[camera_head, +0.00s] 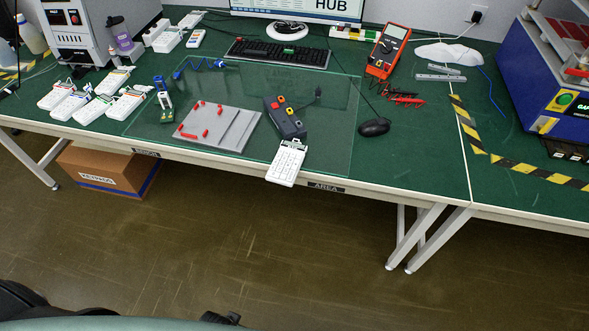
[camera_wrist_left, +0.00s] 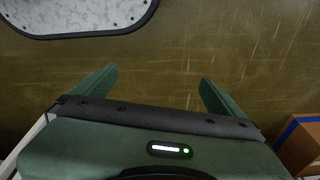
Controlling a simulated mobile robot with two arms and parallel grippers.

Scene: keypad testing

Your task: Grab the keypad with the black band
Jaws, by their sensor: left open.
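Several white keypads lie in a cluster at the left of the green table in the head view, among them one at the far left (camera_head: 56,96), one nearer the front edge (camera_head: 92,109) and one to the right (camera_head: 131,99). Coloured bands show on some; which keypad has the black band is too small to tell. Another white keypad (camera_head: 287,164) lies at the front edge near the middle. My left gripper (camera_wrist_left: 160,78) is open and empty in the left wrist view, over bare floor, with no keypad near it. My right gripper is not in view.
A glass mat (camera_head: 335,130) on the table bears a grey plate (camera_head: 222,130) with red parts and a dark button box (camera_head: 284,118). A mouse (camera_head: 374,127), keyboard (camera_head: 278,53) and red multimeter (camera_head: 389,50) stand right and behind. A cardboard box (camera_head: 104,171) sits under the table.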

